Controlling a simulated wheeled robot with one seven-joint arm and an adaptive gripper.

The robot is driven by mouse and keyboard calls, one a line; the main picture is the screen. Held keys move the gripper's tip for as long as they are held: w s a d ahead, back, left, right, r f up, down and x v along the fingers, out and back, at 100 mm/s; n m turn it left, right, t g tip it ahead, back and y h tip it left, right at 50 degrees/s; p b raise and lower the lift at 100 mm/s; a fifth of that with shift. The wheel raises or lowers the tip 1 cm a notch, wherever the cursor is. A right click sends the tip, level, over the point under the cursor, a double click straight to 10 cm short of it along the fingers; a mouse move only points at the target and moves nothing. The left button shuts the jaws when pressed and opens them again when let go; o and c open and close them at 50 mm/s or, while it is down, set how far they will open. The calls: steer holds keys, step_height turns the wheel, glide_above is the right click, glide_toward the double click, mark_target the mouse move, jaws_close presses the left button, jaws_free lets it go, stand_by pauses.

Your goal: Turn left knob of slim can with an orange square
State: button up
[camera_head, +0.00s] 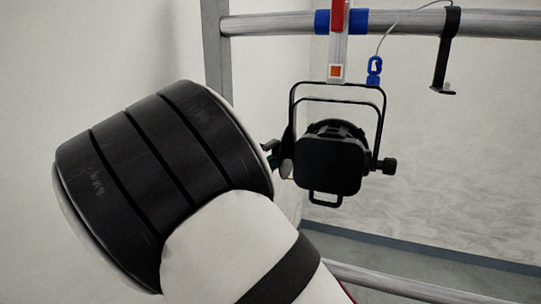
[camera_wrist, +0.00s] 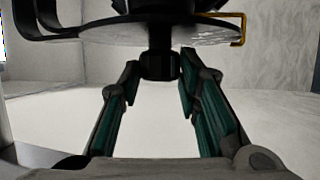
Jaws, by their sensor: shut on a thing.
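The slim black can (camera_head: 328,165) hangs in its yoke (camera_head: 381,120) below the rail, under a clamp with an orange square (camera_head: 336,71). Its right knob (camera_head: 389,166) sticks out in the head view. Its left side is partly covered by my arm, and the left knob cannot be made out there. In the wrist view the left knob (camera_wrist: 159,66) is a dark knob on a short stem below the can. My gripper (camera_wrist: 160,72) has its two fingertips on either side of it, shut on it. In the head view only a bit of my gripper (camera_head: 272,154) shows.
A metal rail (camera_head: 480,23) runs across the top with an upright post (camera_head: 215,60) at the left. An empty black hook (camera_head: 446,50) hangs at the right. A blue clip (camera_head: 374,70) on a cable hangs beside the yoke. Room right of the can is clear.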

steer(key=shift+w+d+r+n+g+y+b, duration=0.1)
steer(key=shift+w+r+n+g+y+b, duration=0.2)
steer(key=shift+n+g+y+b, duration=1.25)
steer(key=shift+w+d+r+m+g+y+b, duration=0.15)
steer(key=shift+r+g+y+b, duration=0.65)
steer(key=shift+g, duration=1.7)
steer(key=shift+w+a+n+g+y+b, duration=0.15)
steer(key=shift+n+g+y+b, duration=0.65)
steer(key=shift+g+y, duration=1.05)
steer(key=shift+d+g, duration=0.1)
steer(key=shift+g, duration=0.2)
steer(key=o, duration=1.1)
steer(key=shift+o, duration=0.2)
steer(key=shift+r, duration=0.15)
steer(key=v, duration=0.7)
steer(key=shift+a, duration=0.2)
